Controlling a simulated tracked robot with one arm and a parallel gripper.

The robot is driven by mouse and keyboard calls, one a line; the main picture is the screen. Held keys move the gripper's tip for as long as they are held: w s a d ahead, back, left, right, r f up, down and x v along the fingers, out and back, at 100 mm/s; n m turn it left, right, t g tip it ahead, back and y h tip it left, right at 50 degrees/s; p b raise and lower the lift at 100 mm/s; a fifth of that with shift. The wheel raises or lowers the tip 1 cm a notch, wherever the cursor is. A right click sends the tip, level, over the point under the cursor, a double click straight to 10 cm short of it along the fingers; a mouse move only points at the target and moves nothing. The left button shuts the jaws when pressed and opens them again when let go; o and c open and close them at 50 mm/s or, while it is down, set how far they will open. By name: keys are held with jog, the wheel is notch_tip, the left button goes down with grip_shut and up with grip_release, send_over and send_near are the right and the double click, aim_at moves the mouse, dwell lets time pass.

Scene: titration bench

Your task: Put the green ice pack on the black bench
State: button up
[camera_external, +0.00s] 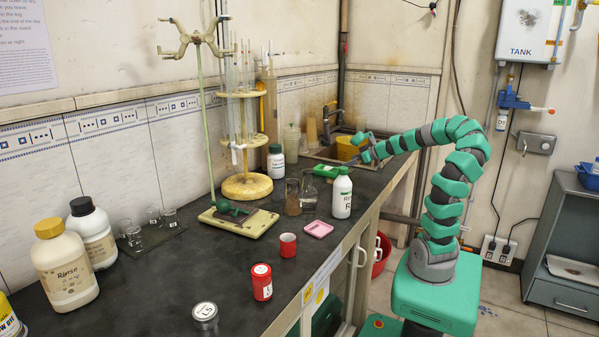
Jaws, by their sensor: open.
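A white bottle (342,193), beakers (292,197) and a pink tray (318,229) stand near the green object. Red cans (262,282) and a grey can (205,316) stand nearer. A yellow container (347,149) sits in the sink. The front middle of the bench is clear.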

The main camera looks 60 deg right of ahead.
jog(key=w+a+r, duration=0.3)
jog(key=a+r, duration=0.4)
jog(key=r, duration=0.3)
jog(key=w+a+r, duration=0.2)
jog(key=a+r, duration=0.4)
jog(key=r, duration=0.4)
jog(key=s+a+r+t, duration=0.1)
jog(key=s+a+r, duration=0.1)
jog(key=a+r, duration=0.5)
jog(key=s+a+r+t, duration=0.2)
jog(key=a+r, duration=0.5)
jog(key=r, duration=0.4)
jog(key=shift+s+a+r, duration=0.15)
jog(key=shift+s+a, duration=0.2)
jog(key=shift+s, duration=0.15)
jog(key=shift+o, duration=0.3)
notch_tip(320, 180, up, 9)
jog(key=p, duration=0.9)
